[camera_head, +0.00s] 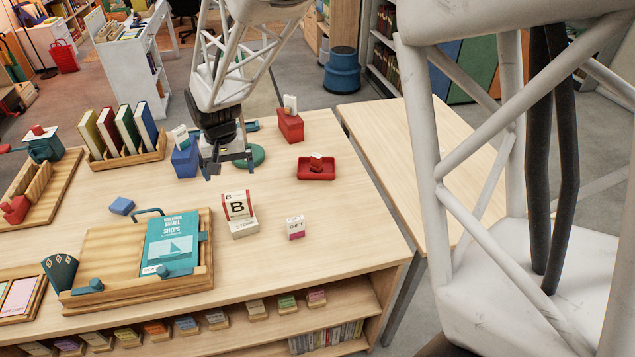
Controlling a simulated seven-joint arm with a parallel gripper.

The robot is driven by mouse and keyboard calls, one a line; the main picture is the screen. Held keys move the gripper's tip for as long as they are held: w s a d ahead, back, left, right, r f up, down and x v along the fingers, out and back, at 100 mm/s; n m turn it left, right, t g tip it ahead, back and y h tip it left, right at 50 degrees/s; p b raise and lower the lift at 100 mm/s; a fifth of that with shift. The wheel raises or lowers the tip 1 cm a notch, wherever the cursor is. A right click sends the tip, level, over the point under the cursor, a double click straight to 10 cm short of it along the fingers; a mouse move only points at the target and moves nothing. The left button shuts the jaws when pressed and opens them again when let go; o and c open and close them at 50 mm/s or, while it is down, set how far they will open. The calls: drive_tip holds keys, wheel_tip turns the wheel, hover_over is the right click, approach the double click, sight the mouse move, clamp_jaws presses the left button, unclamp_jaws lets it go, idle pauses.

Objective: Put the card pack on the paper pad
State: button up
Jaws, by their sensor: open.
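My gripper (230,168) hangs over the middle of the table, fingers pointing down, apart and with nothing visible between them. A small white and pink box (296,228) with printed letters stands upright near the table's front right; it may be the card pack, but I cannot tell for sure. It is below and to the right of my gripper in the picture. I cannot clearly make out the paper pad. Pale pink and green sheets (18,296) lie in a wooden tray at the left edge, partly cut off by the frame.
A white block with a "B" card (240,215) stands beside the small box. A wooden tray (110,242) holds a teal book (172,243). A blue block (122,206), red dish (316,174) and book rack (128,156) are around. Table right of the small box is clear.

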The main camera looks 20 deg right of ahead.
drive_tip(key=s+d+r+t, duration=0.1)
drive_tip(key=s+d+r, duration=1)
drive_tip(key=s+d, duration=0.25)
drive_tip(key=s+d+r, duration=0.1)
drive_tip(key=s+d, duration=0.3)
drive_tip(key=s, duration=0.5)
drive_tip(key=s+d+r+t, duration=0.1)
drive_tip(key=s+d, duration=0.4)
drive_tip(key=s, duration=0.3)
drive_tip(key=shift+s+d+r+t, duration=0.15)
drive_tip(key=shift+s+d+t, duration=0.05)
drive_tip(key=shift+s+t, duration=0.15)
